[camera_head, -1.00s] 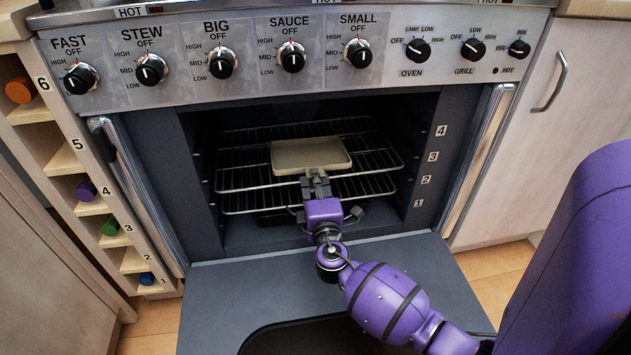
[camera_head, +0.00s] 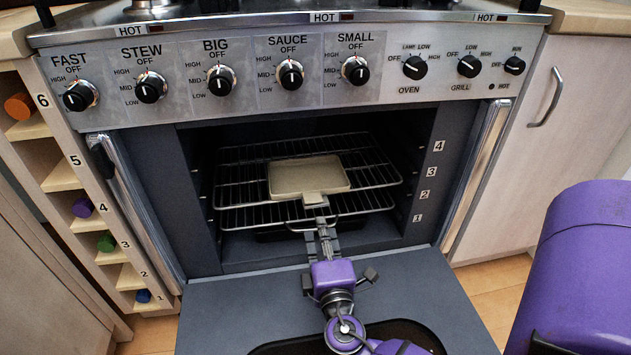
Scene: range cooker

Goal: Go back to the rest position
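My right gripper (camera_head: 320,222) is in front of the oven opening, over the lowered oven door. Its fingers lie close together and look shut, with nothing seen between them. The fingertips are just in front of the short handle tab of a beige baking tray (camera_head: 309,177), seemingly clear of it. The tray lies flat on the upper wire rack (camera_head: 237,176) inside the oven. My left gripper is not in view.
The oven door (camera_head: 230,312) is folded down flat below the opening. Knobs line the control panel (camera_head: 190,75) above. A shelf (camera_head: 62,178) with coloured items stands at the left, a cupboard (camera_head: 535,150) at the right. The space above the door is mostly free.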

